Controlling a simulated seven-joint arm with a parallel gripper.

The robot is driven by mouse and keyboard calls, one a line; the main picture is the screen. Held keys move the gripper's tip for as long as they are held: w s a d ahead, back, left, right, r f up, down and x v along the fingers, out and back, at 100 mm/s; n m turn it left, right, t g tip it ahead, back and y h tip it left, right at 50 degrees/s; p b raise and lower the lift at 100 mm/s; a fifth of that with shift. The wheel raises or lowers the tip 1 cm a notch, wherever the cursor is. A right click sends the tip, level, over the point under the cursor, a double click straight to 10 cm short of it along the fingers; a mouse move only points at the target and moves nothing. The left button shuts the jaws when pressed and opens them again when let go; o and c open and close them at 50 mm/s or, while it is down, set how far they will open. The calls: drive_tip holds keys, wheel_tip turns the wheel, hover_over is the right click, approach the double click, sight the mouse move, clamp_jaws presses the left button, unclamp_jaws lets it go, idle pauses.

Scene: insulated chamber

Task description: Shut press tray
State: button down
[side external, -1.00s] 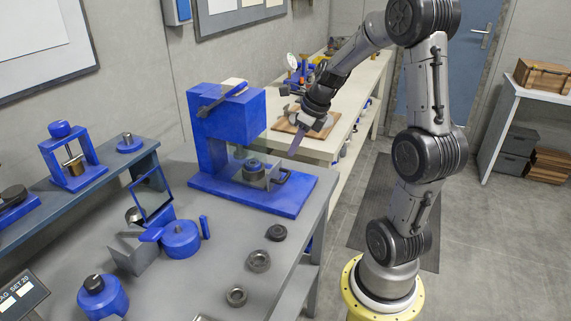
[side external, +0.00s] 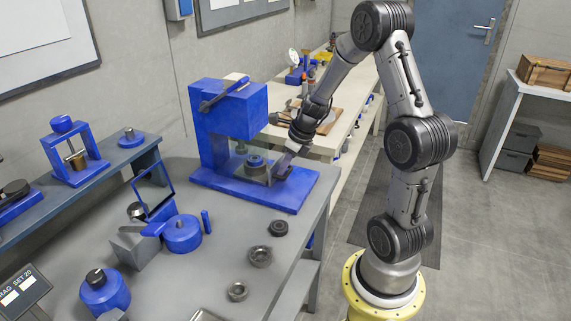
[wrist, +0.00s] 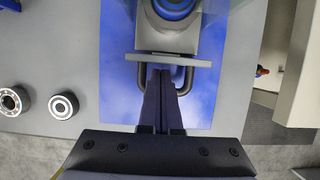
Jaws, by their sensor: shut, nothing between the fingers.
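The blue press (side external: 228,125) stands on its blue base plate (side external: 288,202) at the right end of the grey bench. Its tray (side external: 259,173) is at the front of the press and carries a dark round part with a blue ring. In the wrist view the tray's light front plate (wrist: 168,60) has a dark U-shaped handle (wrist: 188,80). My gripper (side external: 282,172) is at the handle. In the wrist view my gripper (wrist: 160,72) has its fingers together inside the handle loop, with the tips close to the front plate; I cannot tell if they touch.
Bearing rings (side external: 259,256) lie on the bench (side external: 200,275) in front of the press; they also show at the left of the wrist view. A blue pot (side external: 182,234) and a tilted framed pane (side external: 152,188) stand further left. A light side bench (side external: 345,110) is behind.

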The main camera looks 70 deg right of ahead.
sight(264, 167)
drive_tip(key=shift+w, duration=0.1)
drive_tip(key=shift+w, duration=1.2)
drive_tip(key=shift+r, duration=0.1)
